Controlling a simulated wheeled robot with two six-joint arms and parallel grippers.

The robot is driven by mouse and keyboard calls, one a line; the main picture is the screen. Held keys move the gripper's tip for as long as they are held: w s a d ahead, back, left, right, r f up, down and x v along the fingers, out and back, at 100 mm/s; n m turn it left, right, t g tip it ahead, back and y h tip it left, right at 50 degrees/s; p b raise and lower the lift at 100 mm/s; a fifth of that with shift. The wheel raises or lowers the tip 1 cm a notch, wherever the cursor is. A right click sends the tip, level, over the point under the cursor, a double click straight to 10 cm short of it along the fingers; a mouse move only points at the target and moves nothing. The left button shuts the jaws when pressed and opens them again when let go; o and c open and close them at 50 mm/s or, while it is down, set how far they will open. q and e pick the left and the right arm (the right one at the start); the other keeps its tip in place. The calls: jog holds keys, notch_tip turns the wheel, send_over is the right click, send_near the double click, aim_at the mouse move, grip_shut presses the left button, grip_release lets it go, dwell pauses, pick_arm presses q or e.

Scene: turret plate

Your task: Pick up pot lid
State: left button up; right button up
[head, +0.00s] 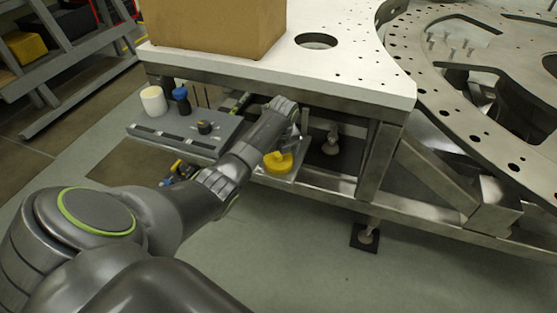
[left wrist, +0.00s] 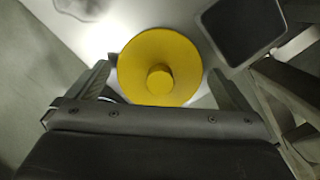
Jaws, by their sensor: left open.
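The pot lid (left wrist: 150,58) is a round yellow disc with a knob in its middle. In the left wrist view it lies between and just beyond the fingers of my open left gripper (left wrist: 160,88). In the head view the yellow lid (head: 279,161) rests on a light surface low under the white plate. My left gripper (head: 292,128) reaches in above it there, and the arm hides part of it. I cannot tell whether the fingers touch the lid. My right gripper does not show.
The white turret plate (head: 350,75) overhangs the lid, with a cardboard box (head: 215,28) on top. A grey tray (head: 165,138) with a white cylinder (head: 153,100) and a blue bottle (head: 181,98) stands to the left. A metal leg (head: 380,163) stands to the right. The floor in front is clear.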

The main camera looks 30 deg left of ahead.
pick_arm(q)
jog(key=shift+c, duration=0.4)
jog(key=c, duration=0.6)
